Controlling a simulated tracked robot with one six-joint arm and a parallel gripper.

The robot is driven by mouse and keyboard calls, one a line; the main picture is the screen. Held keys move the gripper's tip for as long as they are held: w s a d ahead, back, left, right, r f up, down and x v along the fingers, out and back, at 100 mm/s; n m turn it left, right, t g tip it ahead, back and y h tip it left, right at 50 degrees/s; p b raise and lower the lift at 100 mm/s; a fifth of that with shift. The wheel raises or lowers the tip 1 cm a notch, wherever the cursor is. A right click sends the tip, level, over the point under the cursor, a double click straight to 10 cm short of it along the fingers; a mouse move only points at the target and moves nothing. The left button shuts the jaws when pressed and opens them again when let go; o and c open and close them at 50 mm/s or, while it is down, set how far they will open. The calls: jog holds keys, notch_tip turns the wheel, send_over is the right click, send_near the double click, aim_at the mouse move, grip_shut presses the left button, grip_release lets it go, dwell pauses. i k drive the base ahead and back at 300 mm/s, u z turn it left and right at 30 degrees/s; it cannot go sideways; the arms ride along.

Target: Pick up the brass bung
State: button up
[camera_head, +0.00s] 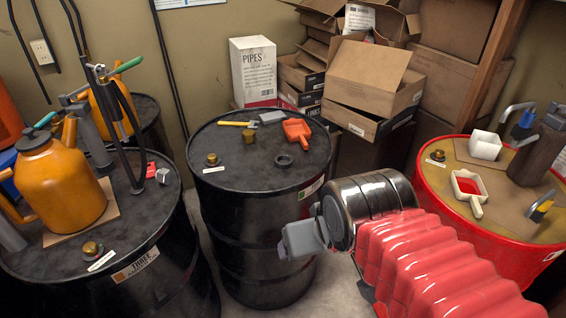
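A smaller brass fitting (212,159) is near that drum's left edge, above a white label. Similar brass fittings are on the left drum (92,249) and the right drum (438,155). My gripper (287,246) is in front of the middle drum's front right side, apart from the brass bung and lower in the picture. Its grey end points left; its fingertips are too unclear to tell whether they are open.
The left drum holds an orange can (62,180) and a pump. The red drum (420,185) stands right. Cardboard boxes (365,75) are behind.

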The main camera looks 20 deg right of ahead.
aim_at(249, 136)
jog(key=z, duration=1.75)
jog(key=i, duration=0.75)
jog(key=u, duration=0.95)
